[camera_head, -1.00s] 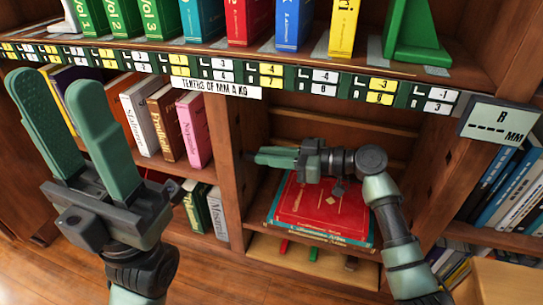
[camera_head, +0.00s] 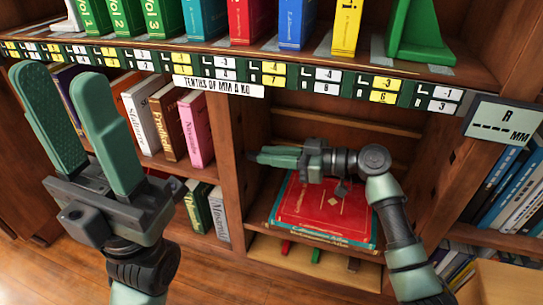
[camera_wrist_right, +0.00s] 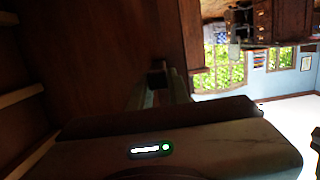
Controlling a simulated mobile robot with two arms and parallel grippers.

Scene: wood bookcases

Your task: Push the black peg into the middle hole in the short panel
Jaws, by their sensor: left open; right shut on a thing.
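My right gripper (camera_head: 257,155) reaches into the right-hand compartment and points left, with its fingertips close to the upright wooden divider (camera_head: 234,165). In the right wrist view it (camera_wrist_right: 160,95) is shut on a small dark block, the black peg (camera_wrist_right: 158,74), in front of a dark wood panel (camera_wrist_right: 120,50). I cannot tell whether the peg touches the panel, and no hole shows by it. Which panel is the short one is unclear. My left gripper (camera_head: 80,115) is open and empty, raised in front of the bookcase at the left.
A red book (camera_head: 320,212) lies on a teal one below my right gripper. A row of books (camera_head: 165,120) stands left of the divider. A shelf edge with number cards (camera_head: 270,75) runs above. A grey readout (camera_head: 500,122) is at the right.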

